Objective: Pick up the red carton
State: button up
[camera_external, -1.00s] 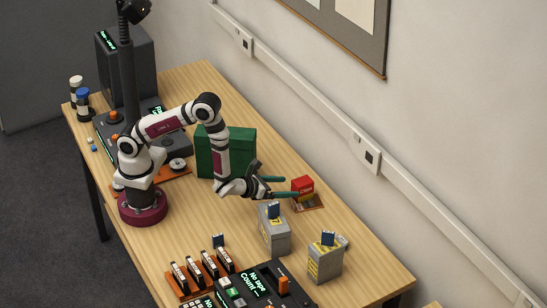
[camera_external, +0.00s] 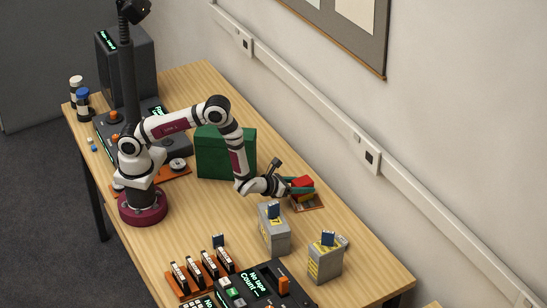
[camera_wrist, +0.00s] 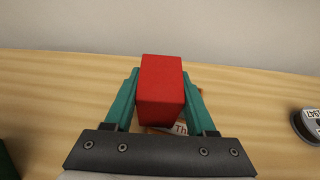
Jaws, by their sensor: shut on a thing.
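The red carton (camera_external: 302,182) is a small red box at the right end of my arm in the external view. My gripper (camera_external: 301,188) is shut on it, with a teal finger along its near side. In the wrist view the red carton (camera_wrist: 160,90) stands between the two teal fingers of my gripper (camera_wrist: 160,98), one on each side. A small brown mat with printing (camera_external: 308,203) lies below the carton on the table. The wrist view shows only part of that mat behind the carton. I cannot tell how high the carton is above it.
Two grey boxes with blue tabs (camera_external: 274,235) (camera_external: 325,262) stand near my gripper. A green box (camera_external: 226,153) stands behind my arm. A control panel (camera_external: 262,285) and an orange rack (camera_external: 200,273) are at the front. The wall (camera_external: 440,150) runs along the table's far side.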

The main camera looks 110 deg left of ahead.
aim_at(303, 181)
grip_shut()
notch_tip(303, 181, up, 10)
jog(key=shift+f, duration=0.2)
notch_tip(303, 181, down, 9)
jog(key=shift+f, duration=0.15)
jog(key=shift+f, duration=0.1)
jog(key=o, duration=0.8)
grip_release()
jog(key=shift+o, duration=0.2)
